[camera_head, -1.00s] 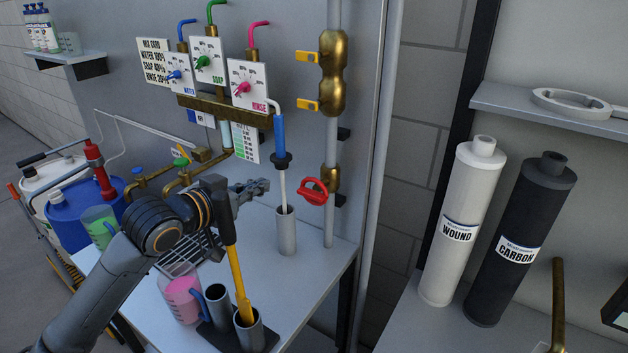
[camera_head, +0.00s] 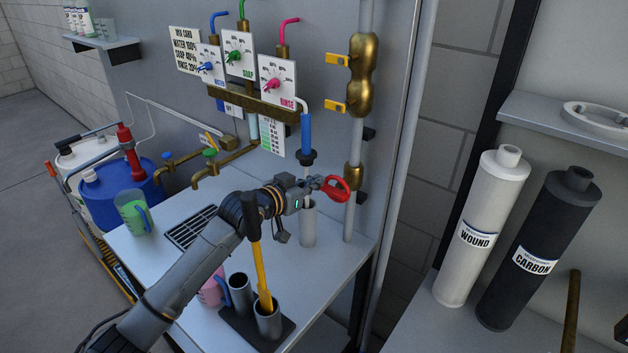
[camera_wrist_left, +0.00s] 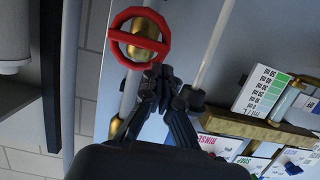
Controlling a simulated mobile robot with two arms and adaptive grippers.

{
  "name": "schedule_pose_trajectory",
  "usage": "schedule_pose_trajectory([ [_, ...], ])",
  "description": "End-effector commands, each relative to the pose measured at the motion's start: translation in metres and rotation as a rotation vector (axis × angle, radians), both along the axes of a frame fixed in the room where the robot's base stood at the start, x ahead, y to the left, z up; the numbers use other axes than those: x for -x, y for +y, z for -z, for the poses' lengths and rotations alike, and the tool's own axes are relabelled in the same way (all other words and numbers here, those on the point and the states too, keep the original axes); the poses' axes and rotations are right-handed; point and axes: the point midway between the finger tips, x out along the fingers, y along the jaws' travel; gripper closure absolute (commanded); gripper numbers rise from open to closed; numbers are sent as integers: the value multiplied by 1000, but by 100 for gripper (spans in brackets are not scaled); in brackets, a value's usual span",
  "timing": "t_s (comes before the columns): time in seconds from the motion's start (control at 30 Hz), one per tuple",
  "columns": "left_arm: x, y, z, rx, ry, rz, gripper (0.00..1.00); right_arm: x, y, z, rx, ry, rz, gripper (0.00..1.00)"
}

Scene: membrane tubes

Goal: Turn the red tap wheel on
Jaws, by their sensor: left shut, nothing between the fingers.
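The red tap wheel (camera_head: 342,190) sits on a brass valve on the grey vertical pipe at the right of the wall panel. In the left wrist view, the wheel (camera_wrist_left: 138,40) is a red ring with a crossbar, in front of a brass body. My left gripper (camera_head: 316,182) is shut and empty, its fingertips at the left edge of the wheel in the head view. In the left wrist view, the fingertips (camera_wrist_left: 158,72) are just below the ring. I cannot tell whether they touch it. My right gripper is not in view.
A grey tube (camera_head: 308,228) stands below the gripper. A yellow-handled tool (camera_head: 262,270) stands in a holder beside my arm. A green jug (camera_head: 133,212) is on the left of the bench. WOUND (camera_head: 481,230) and CARBON (camera_head: 537,250) cylinders stand to the right.

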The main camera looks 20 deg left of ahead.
Motion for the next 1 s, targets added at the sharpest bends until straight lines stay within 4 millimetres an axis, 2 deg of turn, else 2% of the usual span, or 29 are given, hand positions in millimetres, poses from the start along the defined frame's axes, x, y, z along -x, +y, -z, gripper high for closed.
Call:
schedule_pose_trajectory([
  [0.17,0,0,6,0,1,0,100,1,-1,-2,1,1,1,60],
  [1.0,0,-1,9,84,31,-1,100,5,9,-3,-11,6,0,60],
])
